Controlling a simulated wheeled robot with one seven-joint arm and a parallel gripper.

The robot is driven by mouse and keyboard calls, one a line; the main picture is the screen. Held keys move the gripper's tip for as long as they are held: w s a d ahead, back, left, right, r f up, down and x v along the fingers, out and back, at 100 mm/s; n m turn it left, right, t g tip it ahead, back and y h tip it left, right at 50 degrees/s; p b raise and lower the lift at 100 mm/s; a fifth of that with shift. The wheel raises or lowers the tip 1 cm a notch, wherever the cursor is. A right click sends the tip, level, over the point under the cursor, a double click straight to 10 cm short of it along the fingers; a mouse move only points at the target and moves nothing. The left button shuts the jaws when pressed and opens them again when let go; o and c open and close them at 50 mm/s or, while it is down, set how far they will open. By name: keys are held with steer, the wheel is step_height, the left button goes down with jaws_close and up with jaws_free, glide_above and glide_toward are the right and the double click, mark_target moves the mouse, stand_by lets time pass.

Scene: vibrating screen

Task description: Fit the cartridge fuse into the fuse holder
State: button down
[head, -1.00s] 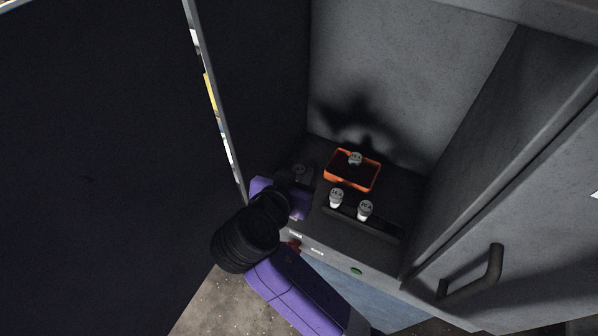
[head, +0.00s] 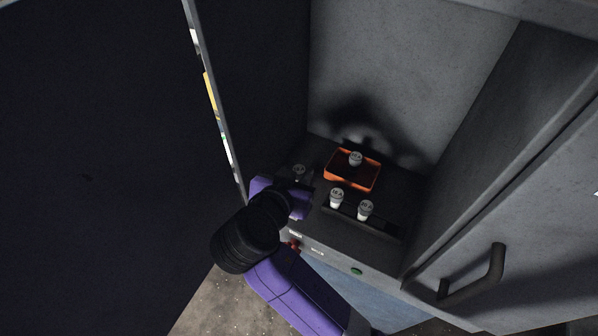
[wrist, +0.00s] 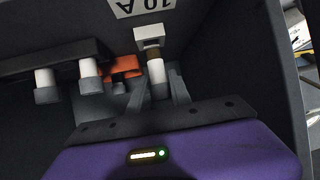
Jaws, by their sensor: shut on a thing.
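In the wrist view, my gripper (wrist: 160,96) is shut on a white cartridge fuse (wrist: 156,72) with a brown band at its far end. A pale block, apparently the fuse holder (wrist: 150,36), sits right beyond that band, below a "10 A" label. Whether the fuse is seated or only lined up in front of it, I cannot tell. In the head view, my gripper (head: 298,188) is at the left of the dark shelf, beside a shaded grey cap (head: 300,171). My arm hides part of that spot.
Two white fuses (head: 337,198) (head: 365,210) stand in a black rack (head: 388,228). An orange tray (head: 372,185) behind holds another white piece (head: 355,159). Cabinet walls enclose the shelf at the left, back and right. A handle (head: 487,273) juts out at lower right.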

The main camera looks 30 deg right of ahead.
steer(key=shift+f+b, duration=0.95)
steer(key=shift+f, duration=0.35)
steer(key=c, duration=1.1)
jaws_free()
steer(key=shift+b+v, duration=0.5)
steer(key=shift+v, duration=3.35)
steer(key=shift+s+a, duration=0.1)
steer(key=shift+s, duration=0.05)
